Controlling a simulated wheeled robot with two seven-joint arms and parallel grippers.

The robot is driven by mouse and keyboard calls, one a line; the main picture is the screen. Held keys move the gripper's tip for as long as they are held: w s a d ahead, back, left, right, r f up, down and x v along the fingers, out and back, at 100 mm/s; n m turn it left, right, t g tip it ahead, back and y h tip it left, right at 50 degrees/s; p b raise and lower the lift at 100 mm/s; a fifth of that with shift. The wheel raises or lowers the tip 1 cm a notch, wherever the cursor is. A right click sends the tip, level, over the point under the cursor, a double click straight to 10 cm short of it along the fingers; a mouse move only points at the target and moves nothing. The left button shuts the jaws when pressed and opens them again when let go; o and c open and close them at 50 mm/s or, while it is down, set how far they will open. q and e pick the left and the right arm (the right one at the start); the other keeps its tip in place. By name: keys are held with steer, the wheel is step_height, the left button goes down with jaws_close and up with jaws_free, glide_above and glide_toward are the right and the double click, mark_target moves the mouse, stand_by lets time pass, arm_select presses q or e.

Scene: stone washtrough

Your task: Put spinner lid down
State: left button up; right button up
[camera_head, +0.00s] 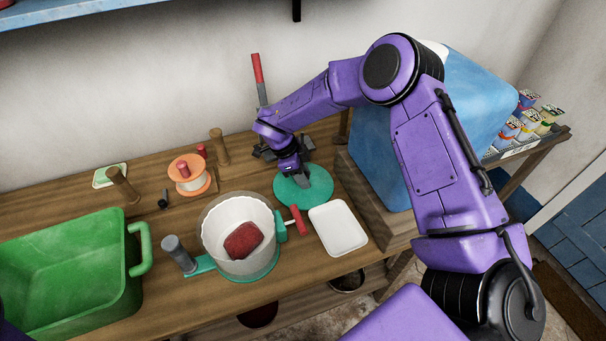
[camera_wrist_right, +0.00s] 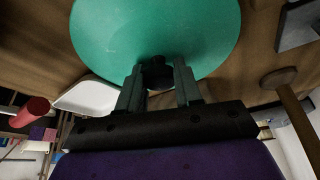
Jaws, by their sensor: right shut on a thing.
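The spinner lid is a flat teal disc (camera_head: 318,192) behind the white tray on the wooden bench; it fills the top of the right wrist view (camera_wrist_right: 155,30). My right gripper (camera_head: 297,180) reaches down over it and is shut on the dark knob (camera_wrist_right: 157,72) at its middle. The lid lies about level, at or very near the bench top; I cannot tell if it touches. The spinner (camera_head: 215,245) is a white basket in a clear bowl on a teal base, open at the top, with a dark red block (camera_head: 243,240) inside. My left gripper is out of view.
A white tray (camera_head: 338,228) and a red handle (camera_head: 298,219) are close in front of the lid. A blue box (camera_head: 375,150) stands to its right. A green tub (camera_head: 75,262) is at the left. Wooden pegs (camera_head: 219,147) and an orange spool (camera_head: 190,174) stand behind.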

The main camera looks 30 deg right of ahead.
steer(key=shift+f, duration=0.1)
steer(key=o, duration=1)
steer(key=shift+o, duration=0.2)
steer(key=shift+w+a+r, duration=0.1)
steer(key=shift+w+r, duration=0.05)
steer(key=shift+r, duration=0.3)
steer(key=b+v, duration=0.1)
steer(key=v, duration=1)
steer(key=shift+r+b, duration=0.15)
steer(key=shift+b, duration=0.15)
